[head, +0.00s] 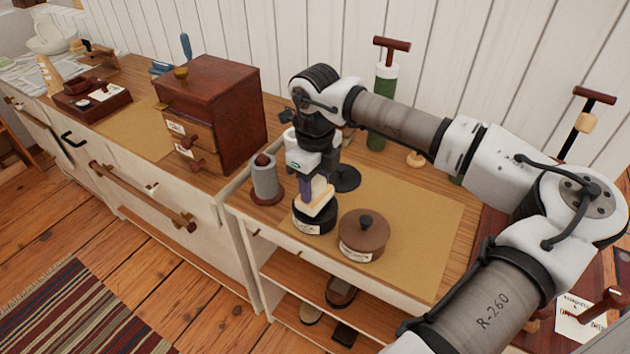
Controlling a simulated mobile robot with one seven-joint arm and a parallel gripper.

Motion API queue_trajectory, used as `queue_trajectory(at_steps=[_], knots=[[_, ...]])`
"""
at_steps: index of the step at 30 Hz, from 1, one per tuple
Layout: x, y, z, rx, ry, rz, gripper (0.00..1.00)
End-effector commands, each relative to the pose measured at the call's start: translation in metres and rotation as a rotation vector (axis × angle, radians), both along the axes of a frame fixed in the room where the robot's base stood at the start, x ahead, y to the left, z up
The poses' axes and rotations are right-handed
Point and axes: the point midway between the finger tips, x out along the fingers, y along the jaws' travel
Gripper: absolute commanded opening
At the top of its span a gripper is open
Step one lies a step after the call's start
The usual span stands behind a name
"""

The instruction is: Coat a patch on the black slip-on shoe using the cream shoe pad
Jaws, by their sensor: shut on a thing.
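My gripper (317,187) points down over the tan mat and is shut on the cream shoe pad (320,205). The pad is a pale block directly above a round black tin (314,226) with a white label. I cannot tell whether the pad touches the tin's contents. A dark, flat, rounded thing (346,178) lies behind my gripper, partly hidden; I cannot tell whether it is the black slip-on shoe. Small dark shoe-like things (341,291) sit on the shelf below, too small to identify surely.
A brown lidded pot (363,239) stands right of the tin, and a grey cylinder (265,180) on a dark base stands left. A green tool (381,100) with a T-handle stands behind. A wooden drawer box (216,110) is on the left. The mat's right part (420,230) is clear.

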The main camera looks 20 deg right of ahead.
Motion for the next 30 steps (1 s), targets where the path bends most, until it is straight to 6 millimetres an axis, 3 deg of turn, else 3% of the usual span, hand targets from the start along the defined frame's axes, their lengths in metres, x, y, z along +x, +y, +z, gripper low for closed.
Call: queue_trajectory(at_steps=[30], knots=[[0.000,0.000,-0.010,0.000,0.000,0.000,0.27]])
